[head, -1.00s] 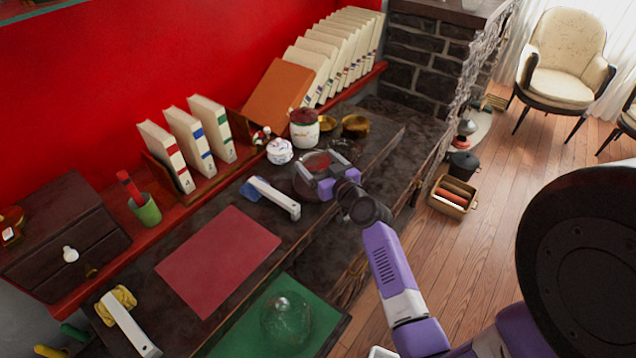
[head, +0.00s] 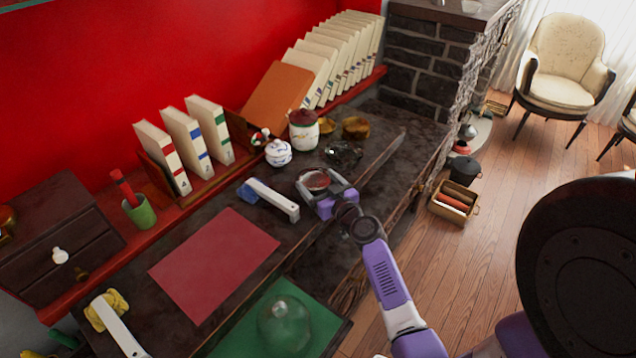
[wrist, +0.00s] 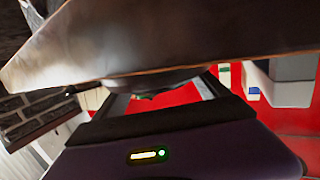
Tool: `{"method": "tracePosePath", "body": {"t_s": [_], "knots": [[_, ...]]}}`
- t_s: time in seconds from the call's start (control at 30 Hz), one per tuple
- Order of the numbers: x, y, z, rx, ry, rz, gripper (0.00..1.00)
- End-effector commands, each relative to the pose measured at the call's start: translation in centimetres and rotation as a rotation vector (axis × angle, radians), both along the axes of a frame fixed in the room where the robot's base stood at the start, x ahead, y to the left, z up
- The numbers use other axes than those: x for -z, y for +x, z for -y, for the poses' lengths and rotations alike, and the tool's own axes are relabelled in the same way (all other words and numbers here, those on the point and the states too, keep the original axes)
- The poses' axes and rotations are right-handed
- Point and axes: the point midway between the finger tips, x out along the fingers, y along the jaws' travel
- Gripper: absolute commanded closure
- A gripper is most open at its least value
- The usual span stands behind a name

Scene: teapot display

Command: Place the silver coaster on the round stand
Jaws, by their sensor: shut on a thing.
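The silver coaster (head: 314,180) is a shiny round disc with a reddish reflection. My gripper (head: 328,194) is shut on its near side and holds it over the dark desk, close to the front edge. In the wrist view the coaster (wrist: 180,40) is a large blurred plate across the top, in front of the fingers. I cannot tell for sure which thing is the round stand. A dark round piece (head: 344,151) lies behind the coaster, and a brass round piece (head: 355,127) stands farther back.
A white-handled brush (head: 272,197) lies left of my gripper. A white pot (head: 278,152) and a red-lidded jar (head: 303,130) stand behind. A red mat (head: 214,262) and a glass dome (head: 285,322) are nearer. The desk right of the dark round piece is clear.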

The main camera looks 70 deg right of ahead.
Motion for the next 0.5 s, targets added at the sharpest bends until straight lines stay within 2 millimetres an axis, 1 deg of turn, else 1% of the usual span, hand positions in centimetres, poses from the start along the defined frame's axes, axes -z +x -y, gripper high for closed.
{"method": "tracePosePath", "body": {"t_s": [0.07,0.1,0.13,0.17,0.37,0.5], "knots": [[0.31,0.01,-0.01,0.000,-0.001,0.001,0.59],[0.18,-0.01,-0.01,0.000,0.000,0.000,0.08],[0.17,-0.01,-0.01,0.000,0.000,0.000,0.02],[0.17,-0.01,-0.01,0.000,0.000,0.000,0.00],[0.17,-0.02,0.00,0.000,0.000,0.000,0.00],[-0.22,-0.03,0.01,0.001,0.000,0.000,0.00]]}}
